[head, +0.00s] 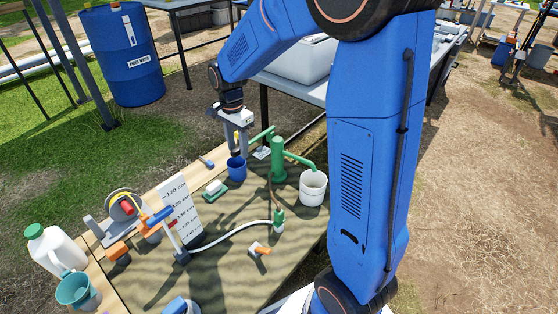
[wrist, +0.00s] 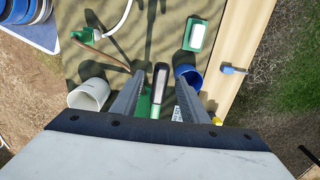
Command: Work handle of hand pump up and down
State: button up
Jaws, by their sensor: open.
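The green hand pump (head: 278,160) stands on the mat-covered table, its spout over a white bucket (head: 313,188). Its green handle (head: 262,136) reaches left toward my gripper (head: 238,150), which points down above the table. In the wrist view the handle's dark grip with a pale strip (wrist: 159,78) shows between the two spread fingers of my gripper (wrist: 161,80). The fingers look apart from the grip, with a gap on both sides. I cannot tell how deep the grip sits between them. The white bucket also shows in the wrist view (wrist: 90,94).
A blue cup (head: 236,168) stands close below my gripper; a finger partly hides it in the wrist view (wrist: 188,74). A green-and-white block (head: 215,189), a scale board (head: 174,205), a reel (head: 124,205) and a white hose (head: 235,229) lie nearer the camera.

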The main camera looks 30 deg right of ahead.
jog(key=c, duration=1)
jog(key=shift+o, duration=0.2)
jog(key=shift+w+d+r+g+y, duration=0.4)
jog(key=shift+d+r+y, duration=0.35)
jog(key=shift+r+y, duration=0.45)
jog(key=shift+w+d+r+g+y, duration=0.2)
jog(key=shift+d+r+g+y, duration=0.25)
jog(key=shift+d+r+y, duration=0.75)
jog(key=shift+w+d+r+g+y, duration=0.4)
jog(key=shift+r+y, duration=0.4)
jog(key=shift+r, duration=0.9)
jog(key=shift+a+r, duration=0.1)
jog(key=shift+r, duration=0.4)
jog(key=shift+s, duration=0.1)
